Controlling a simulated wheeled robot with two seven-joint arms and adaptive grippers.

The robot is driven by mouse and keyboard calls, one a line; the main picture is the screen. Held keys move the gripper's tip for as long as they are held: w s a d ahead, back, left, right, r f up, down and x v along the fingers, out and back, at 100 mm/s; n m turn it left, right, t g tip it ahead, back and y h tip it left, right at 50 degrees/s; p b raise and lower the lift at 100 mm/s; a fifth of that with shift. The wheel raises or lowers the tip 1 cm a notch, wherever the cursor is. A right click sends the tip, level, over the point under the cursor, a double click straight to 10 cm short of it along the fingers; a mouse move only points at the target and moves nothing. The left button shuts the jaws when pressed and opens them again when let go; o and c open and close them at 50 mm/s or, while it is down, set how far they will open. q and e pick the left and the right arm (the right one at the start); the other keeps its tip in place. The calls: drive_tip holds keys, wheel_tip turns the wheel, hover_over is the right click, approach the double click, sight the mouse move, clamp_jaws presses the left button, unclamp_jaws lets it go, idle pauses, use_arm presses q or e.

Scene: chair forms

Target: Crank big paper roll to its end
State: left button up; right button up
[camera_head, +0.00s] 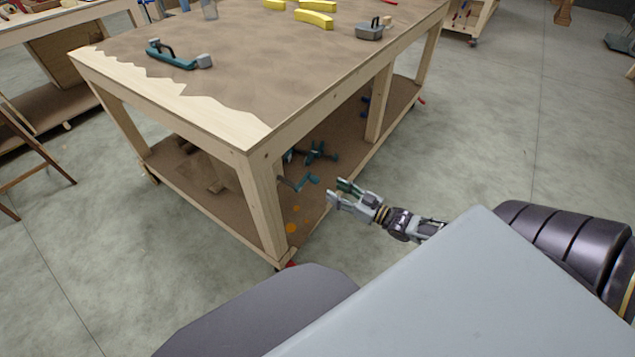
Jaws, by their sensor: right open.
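I cannot make out a paper roll for certain in the head view. A brown sheet-like covering (260,60) with a jagged left edge lies over the wooden workbench (215,118); whether it is paper I cannot tell. A teal crank-like part (305,182) shows beside the bench's near leg, below the top. My right gripper (338,192) is open and empty, just right of that part and apart from it. My left gripper is not in view.
Teal clamps (318,152) lie on the bench's lower shelf. Another bench (40,28) stands at the upper left. The concrete floor (520,130) at right is clear.

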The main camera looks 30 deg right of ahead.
sight(318, 182)
drive_tip(key=shift+b+x, duration=0.35)
drive_tip(key=shift+x, duration=1.9)
drive_tip(key=shift+b+x, duration=0.55)
drive_tip(key=shift+x, duration=0.65)
drive_tip(key=shift+w+a, duration=0.25)
drive_tip(key=shift+w, duration=0.45)
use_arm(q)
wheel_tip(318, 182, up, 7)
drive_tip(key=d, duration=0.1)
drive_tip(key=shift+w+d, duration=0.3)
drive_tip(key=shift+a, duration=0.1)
use_arm(e)
clamp_jaws()
